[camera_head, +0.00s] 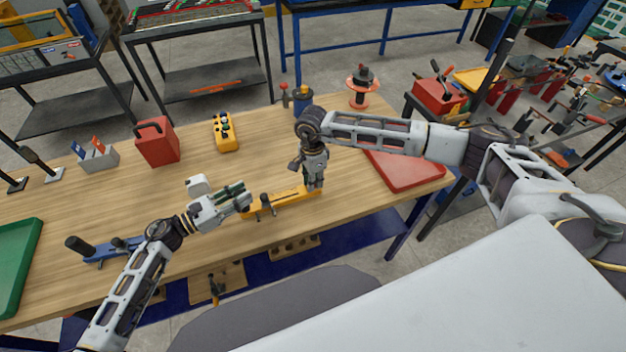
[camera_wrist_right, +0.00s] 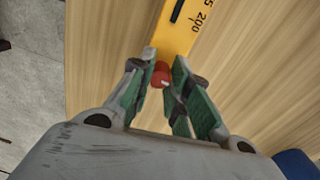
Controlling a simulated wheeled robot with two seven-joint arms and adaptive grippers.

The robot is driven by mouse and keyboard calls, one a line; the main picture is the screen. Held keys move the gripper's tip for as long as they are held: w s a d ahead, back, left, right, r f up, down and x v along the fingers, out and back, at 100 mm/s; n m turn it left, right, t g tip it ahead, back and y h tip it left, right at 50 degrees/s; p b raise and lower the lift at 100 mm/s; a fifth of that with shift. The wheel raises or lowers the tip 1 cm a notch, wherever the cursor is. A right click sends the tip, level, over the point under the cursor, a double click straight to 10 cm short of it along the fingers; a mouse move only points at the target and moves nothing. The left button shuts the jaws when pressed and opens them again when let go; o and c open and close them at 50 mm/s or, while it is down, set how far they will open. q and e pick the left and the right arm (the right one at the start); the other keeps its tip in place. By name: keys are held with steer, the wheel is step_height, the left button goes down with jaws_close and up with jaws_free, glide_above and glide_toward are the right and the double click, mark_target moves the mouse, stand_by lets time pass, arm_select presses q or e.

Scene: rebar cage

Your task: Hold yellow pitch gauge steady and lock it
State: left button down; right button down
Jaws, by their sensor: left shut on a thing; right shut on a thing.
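The yellow pitch gauge (camera_head: 287,198) lies on the wooden table near its front edge, a long bar with dark fittings. In the right wrist view its end (camera_wrist_right: 184,28) shows black markings, including "200", and a dark slot. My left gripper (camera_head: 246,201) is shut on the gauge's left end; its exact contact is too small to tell. My right gripper (camera_head: 314,187) points down at the right end. In the wrist view its green-padded fingers (camera_wrist_right: 164,66) are shut around a red knob (camera_wrist_right: 161,76) at the gauge's end.
A blue tool with a black handle (camera_head: 110,248) lies left of my left arm. A red box (camera_head: 157,143), a yellow device (camera_head: 225,133) and a grey holder (camera_head: 96,157) stand behind. A red tray (camera_head: 410,175) lies right, a green tray (camera_head: 17,255) left.

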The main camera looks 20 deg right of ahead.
steer(key=shift+n, duration=0.6)
steer(key=c, duration=1.3)
jaws_free()
steer(key=shift+r, duration=0.15)
step_height(320, 180, up, 12)
steer(key=shift+w, duration=0.2)
arm_select(q)
steer(key=c, duration=1.1)
jaws_free()
